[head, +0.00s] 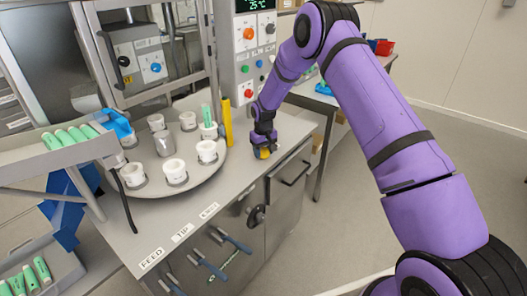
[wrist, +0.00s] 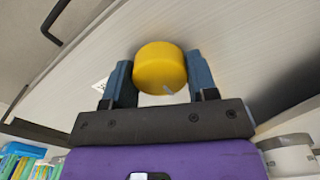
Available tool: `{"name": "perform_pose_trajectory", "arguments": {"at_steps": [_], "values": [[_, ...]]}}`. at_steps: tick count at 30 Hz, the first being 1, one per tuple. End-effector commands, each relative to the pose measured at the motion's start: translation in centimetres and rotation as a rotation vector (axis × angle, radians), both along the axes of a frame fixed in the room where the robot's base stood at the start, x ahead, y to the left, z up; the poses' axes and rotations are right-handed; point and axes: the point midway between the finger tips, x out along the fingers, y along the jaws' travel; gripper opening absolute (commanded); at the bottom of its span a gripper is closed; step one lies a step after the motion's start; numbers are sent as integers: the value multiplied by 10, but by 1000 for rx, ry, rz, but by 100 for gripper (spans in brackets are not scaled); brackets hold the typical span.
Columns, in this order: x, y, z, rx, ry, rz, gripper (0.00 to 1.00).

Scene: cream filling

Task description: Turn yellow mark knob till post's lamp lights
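The yellow knob (wrist: 160,66) is a short round cylinder with a small pale mark near its lower edge in the wrist view. In the head view it shows as a bit of yellow (head: 264,153) on the counter, mostly hidden under my gripper (head: 264,142). A yellow post (head: 227,122) stands upright left of my gripper, beside the round tray. I cannot make out a lit lamp on it.
The round grey tray (head: 207,178) carries several white cups, one holding a green tube. A panel with coloured buttons (head: 249,93) stands behind. Labels FEED, TIP and a third lie along the counter's front. A sloped rack (head: 60,160) with green tubes is at left.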

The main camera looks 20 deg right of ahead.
Motion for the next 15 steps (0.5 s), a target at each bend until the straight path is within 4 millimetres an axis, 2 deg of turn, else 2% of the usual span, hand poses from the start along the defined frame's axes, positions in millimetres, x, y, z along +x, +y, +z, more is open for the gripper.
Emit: {"name": "perform_pose_trajectory", "arguments": {"at_steps": [8, 15], "values": [[0, 0, 0, 0, 0, -24, 29], [0, 0, 0, -1, 0, -139, 29]]}}
